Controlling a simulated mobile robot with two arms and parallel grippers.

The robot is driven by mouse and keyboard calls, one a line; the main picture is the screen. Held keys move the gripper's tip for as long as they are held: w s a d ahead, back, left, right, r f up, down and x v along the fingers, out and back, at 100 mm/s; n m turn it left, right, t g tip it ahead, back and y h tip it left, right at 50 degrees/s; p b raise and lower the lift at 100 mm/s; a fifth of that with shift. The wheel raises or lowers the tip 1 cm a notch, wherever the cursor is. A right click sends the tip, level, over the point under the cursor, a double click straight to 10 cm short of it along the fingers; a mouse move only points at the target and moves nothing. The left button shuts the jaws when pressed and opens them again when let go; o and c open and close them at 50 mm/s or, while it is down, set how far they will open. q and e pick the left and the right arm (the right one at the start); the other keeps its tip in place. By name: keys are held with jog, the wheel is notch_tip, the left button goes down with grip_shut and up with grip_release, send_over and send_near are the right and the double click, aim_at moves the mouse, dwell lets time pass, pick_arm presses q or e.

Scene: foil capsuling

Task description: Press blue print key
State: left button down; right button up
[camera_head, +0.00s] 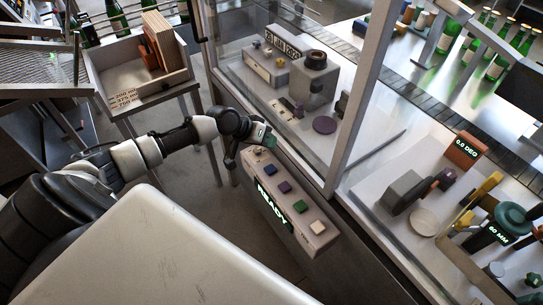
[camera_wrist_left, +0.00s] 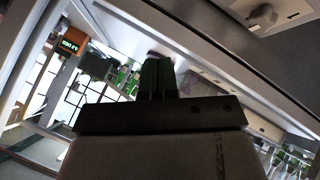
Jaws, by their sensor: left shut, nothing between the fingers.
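The control panel (camera_head: 250,180) is a pale sloped box on the front of the machine, with a lit READY display (camera_head: 271,203) along its side. The blue key (camera_head: 270,169) is a small dark blue square near the panel's upper end, and nothing covers it in the head view. My left gripper (camera_head: 269,141) is just above the panel's far end, beyond the blue key and apart from it. In the wrist view its fingers (camera_wrist_left: 158,76) are together and empty. The blue key cannot be made out in the wrist view. My right gripper is not in view.
A purple key (camera_head: 284,187), a green key (camera_head: 300,206) and a white key (camera_head: 318,227) sit farther down the panel. A metal frame post (camera_head: 357,95) and clear guard stand behind it.

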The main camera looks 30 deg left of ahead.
pick_arm(q)
jog(key=shift+f, duration=0.1)
jog(key=b, duration=0.7)
send_over(269, 168)
notch_tip(269, 168, down, 8)
jog(key=shift+w+r, duration=0.1)
jog(key=shift+r, duration=0.1)
jog(key=shift+f, duration=0.55)
jog(key=shift+f+b, duration=0.1)
jog(key=shift+b, duration=0.25)
dwell(0.7)
jog(key=shift+f, duration=0.3)
jog(key=shift+f+b, duration=0.55)
jog(key=shift+b, duration=0.05)
dwell(0.6)
jog(key=shift+r, duration=0.1)
jog(key=shift+r+p, duration=0.8)
jog(key=shift+r, duration=0.05)
